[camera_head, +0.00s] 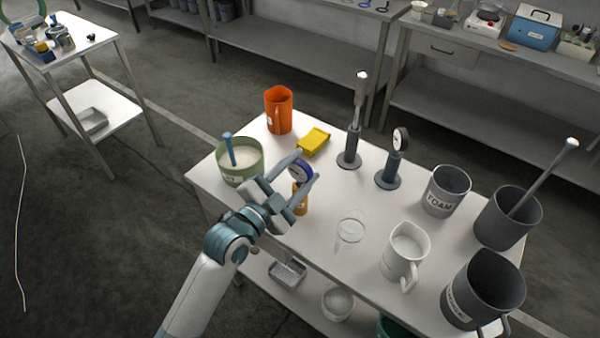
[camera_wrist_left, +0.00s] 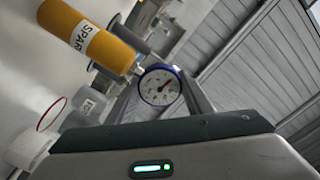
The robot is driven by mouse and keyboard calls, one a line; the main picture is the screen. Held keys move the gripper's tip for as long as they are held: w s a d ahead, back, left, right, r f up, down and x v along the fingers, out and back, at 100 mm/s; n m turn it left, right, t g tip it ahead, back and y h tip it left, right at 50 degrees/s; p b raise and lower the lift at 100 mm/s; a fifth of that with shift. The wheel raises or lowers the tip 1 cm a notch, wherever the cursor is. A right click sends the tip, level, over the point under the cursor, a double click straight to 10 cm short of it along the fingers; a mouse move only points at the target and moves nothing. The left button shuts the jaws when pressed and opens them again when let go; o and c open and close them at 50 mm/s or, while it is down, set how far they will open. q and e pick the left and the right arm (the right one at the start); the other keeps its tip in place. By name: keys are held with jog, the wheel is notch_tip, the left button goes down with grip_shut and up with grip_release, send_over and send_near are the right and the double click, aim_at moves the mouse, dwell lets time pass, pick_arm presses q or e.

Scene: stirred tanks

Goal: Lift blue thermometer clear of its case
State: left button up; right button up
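The blue thermometer (camera_head: 301,170) has a round white dial with a blue rim. It stands over its orange case (camera_head: 301,203) near the front edge of the white table. The orange case (camera_wrist_left: 98,40) bears a white label reading "SPAR", partly cut off. Only a short bit of stem shows between dial and case; the rest seems to be inside. My left gripper (camera_head: 298,180) has one finger on each side of the dial, apparently touching its rim. My right gripper is not in view.
A green pot (camera_head: 240,178) with a blue rod stands left of the gripper. A yellow scoop (camera_head: 314,140) and orange jug (camera_head: 279,112) are behind.

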pick_arm(q)
notch_tip(320, 180, up, 10)
jog(key=shift+b, duration=0.75)
dwell(0.6)
